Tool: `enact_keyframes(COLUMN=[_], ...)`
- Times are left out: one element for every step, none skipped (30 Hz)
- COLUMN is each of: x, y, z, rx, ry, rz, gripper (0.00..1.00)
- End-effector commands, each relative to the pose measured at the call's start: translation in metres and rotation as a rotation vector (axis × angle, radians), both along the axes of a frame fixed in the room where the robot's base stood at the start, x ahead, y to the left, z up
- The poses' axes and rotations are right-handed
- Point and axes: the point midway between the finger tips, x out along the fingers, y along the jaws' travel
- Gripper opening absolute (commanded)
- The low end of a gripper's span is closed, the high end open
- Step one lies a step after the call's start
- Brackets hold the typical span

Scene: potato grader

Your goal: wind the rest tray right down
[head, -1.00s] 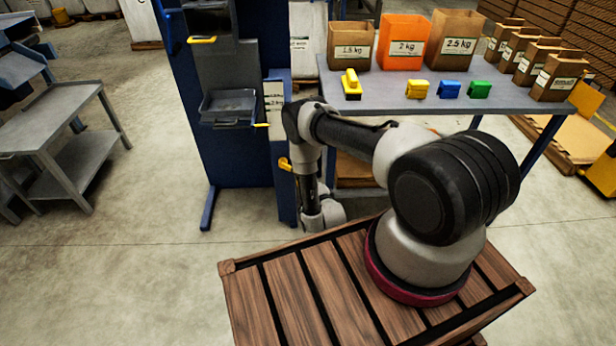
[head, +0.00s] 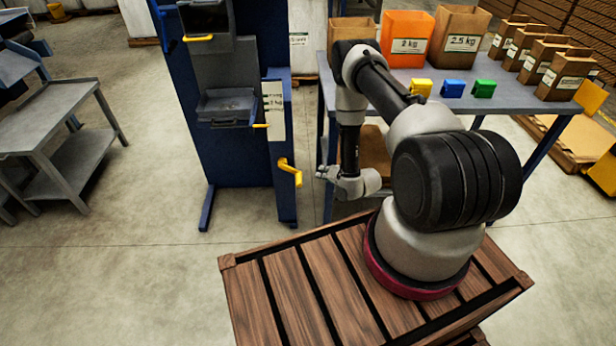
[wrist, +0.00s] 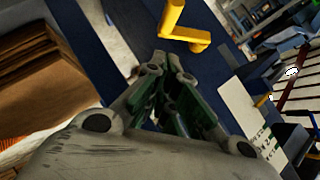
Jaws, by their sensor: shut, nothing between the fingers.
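The rest tray (head: 226,122) is a shallow dark grey tray on the front of the blue machine column (head: 235,165). A small yellow pointer (head: 261,125) sticks out beside it, level with the lower part of a white scale card (head: 276,128). A yellow crank (head: 291,170) is on the column's right side, below the card; it also shows in the wrist view (wrist: 183,24). My gripper (head: 325,172) is shut and empty, a little to the right of the crank and apart from it. In the wrist view its fingertips (wrist: 170,62) point toward the crank.
A grey table (head: 515,98) at the back right holds paper bags and small yellow, blue and green items. My arm hides part of it. A wooden slatted crate (head: 300,290) is in front. A grey trolley (head: 60,130) is at left. Floor between is clear.

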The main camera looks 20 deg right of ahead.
Motion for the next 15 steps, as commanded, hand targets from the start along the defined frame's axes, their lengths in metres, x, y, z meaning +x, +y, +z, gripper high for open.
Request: enact_keyframes(x=[0.009, 0.015, 0.023, 0.028, 0.032, 0.039, 0.044, 0.045, 0.046, 0.047, 0.047, 0.049, 0.05, 0.05, 0.051], y=[0.004, 0.006, 0.008, 0.01, 0.011, 0.014, 0.015, 0.019, 0.024, 0.027, 0.03, 0.033, 0.035, 0.037, 0.038], z=[-0.006, -0.009, -0.013, -0.016, -0.02, -0.023, -0.026, -0.03, -0.036, -0.038, -0.041, -0.044, -0.046, -0.048, -0.05], rx=[0.0, 0.0, 0.0, 0.0, 0.0, 0.001, 0.001, 0.001, 0.001, 0.001, 0.002, 0.002, 0.002, 0.001, 0.001], ry=[-0.003, -0.002, -0.003, -0.003, -0.001, -0.002, -0.002, 0.0, 0.002, 0.001, 0.001, 0.0, 0.0, 0.0, 0.0], rz=[0.002, 0.003, 0.003, 0.002, 0.001, 0.002, 0.002, 0.003, 0.002, 0.002, 0.001, 0.001, 0.001, 0.0, 0.0], gripper=[0.0, 0.0, 0.0, 0.0, 0.0, 0.0, 0.0, 0.0, 0.0, 0.0, 0.0, 0.0, 0.0, 0.0, 0.0])
